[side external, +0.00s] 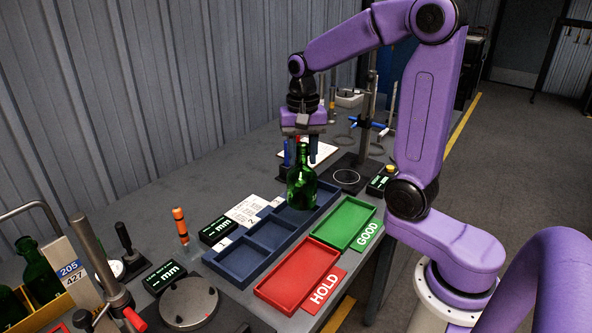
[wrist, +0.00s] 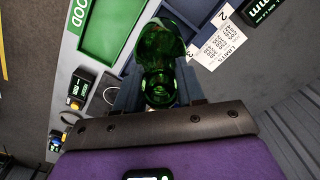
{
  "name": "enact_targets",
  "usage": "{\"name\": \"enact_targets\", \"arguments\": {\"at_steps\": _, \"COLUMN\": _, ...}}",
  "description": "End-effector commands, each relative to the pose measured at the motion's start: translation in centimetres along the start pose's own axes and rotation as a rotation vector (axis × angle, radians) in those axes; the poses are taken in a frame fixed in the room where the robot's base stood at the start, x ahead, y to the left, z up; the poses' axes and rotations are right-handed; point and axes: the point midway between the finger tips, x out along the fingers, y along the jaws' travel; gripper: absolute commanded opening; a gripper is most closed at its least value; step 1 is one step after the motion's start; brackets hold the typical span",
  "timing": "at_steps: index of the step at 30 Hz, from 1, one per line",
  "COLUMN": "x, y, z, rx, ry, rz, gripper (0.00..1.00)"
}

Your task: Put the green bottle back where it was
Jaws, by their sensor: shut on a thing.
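A green bottle (side external: 301,188) is upright at the far compartment of the dark blue three-part tray (side external: 233,263). I cannot tell whether its base touches the tray floor. My gripper (side external: 302,146) is above it, pointing down, shut on the bottle's neck. In the wrist view, the bottle (wrist: 160,45) shows just beyond my gripper (wrist: 157,95), and its body covers part of the tray. The tray's middle and near compartments are empty.
The empty red HOLD tray (side external: 290,277) and green GOOD tray (side external: 343,223) lie right of the blue tray. A metal stand (side external: 368,120) rises behind the bottle. Gauges, displays, an orange-topped tool (side external: 180,225) and a round plate (side external: 188,302) fill the near left.

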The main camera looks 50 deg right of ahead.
Motion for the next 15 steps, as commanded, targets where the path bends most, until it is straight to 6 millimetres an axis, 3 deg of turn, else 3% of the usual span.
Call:
{"name": "enact_targets", "arguments": {"at_steps": 11, "x": 2.5, "y": -1.3, "z": -1.6, "rx": 0.001, "ry": 0.000, "rz": 0.000, "gripper": 0.00}}
{"name": "enact_targets", "arguments": {"at_steps": 15, "x": 4.5, "y": -1.2, "z": -1.6, "rx": 0.000, "ry": -0.002, "rz": 0.002, "gripper": 0.00}}
